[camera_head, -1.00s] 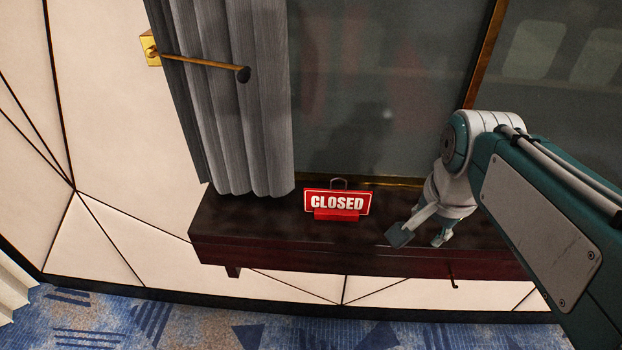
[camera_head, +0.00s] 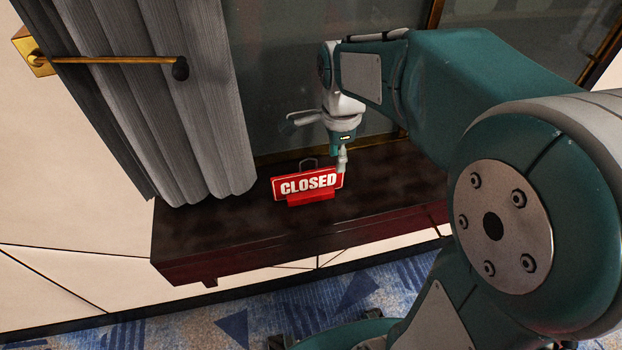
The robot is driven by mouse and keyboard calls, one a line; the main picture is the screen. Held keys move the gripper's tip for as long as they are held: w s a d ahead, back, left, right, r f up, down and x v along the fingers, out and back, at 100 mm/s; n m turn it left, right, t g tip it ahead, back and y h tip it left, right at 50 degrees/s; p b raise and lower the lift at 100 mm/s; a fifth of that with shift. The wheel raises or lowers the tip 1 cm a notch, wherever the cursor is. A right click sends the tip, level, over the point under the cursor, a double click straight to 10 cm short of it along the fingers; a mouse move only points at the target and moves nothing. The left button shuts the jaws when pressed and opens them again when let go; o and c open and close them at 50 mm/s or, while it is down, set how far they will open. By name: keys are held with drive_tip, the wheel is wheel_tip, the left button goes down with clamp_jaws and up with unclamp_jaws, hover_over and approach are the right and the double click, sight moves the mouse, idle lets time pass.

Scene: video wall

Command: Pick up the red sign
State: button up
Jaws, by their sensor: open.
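The red sign (camera_head: 307,184) reads "CLOSED" in white letters. It stands upright on a red foot on the dark wooden ledge, with a small dark loop at its top. My gripper (camera_head: 342,162) is open and points down at the sign's right end. One pale finger shows just at or behind that end; whether it touches the sign I cannot tell. The other finger is not clearly visible. Nothing is held.
The dark ledge (camera_head: 215,235) runs along a dark glass panel (camera_head: 280,90). A grey curtain (camera_head: 190,110) hangs on the left, with a brass rod (camera_head: 110,60) in front of it. Blue patterned carpet (camera_head: 190,325) lies below. The ledge left of the sign is clear.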

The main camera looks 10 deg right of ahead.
sight(332, 174)
drive_tip(key=f, duration=0.1)
drive_tip(key=a+f, duration=0.1)
drive_tip(key=f, duration=0.2)
drive_tip(key=shift+a+f, duration=0.35)
drive_tip(key=shift+a, duration=0.05)
drive_tip(key=shift+d+f, duration=0.2)
drive_tip(key=shift+d, duration=0.45)
drive_tip(key=shift+a, duration=0.15)
clamp_jaws()
drive_tip(key=shift+a, duration=0.3)
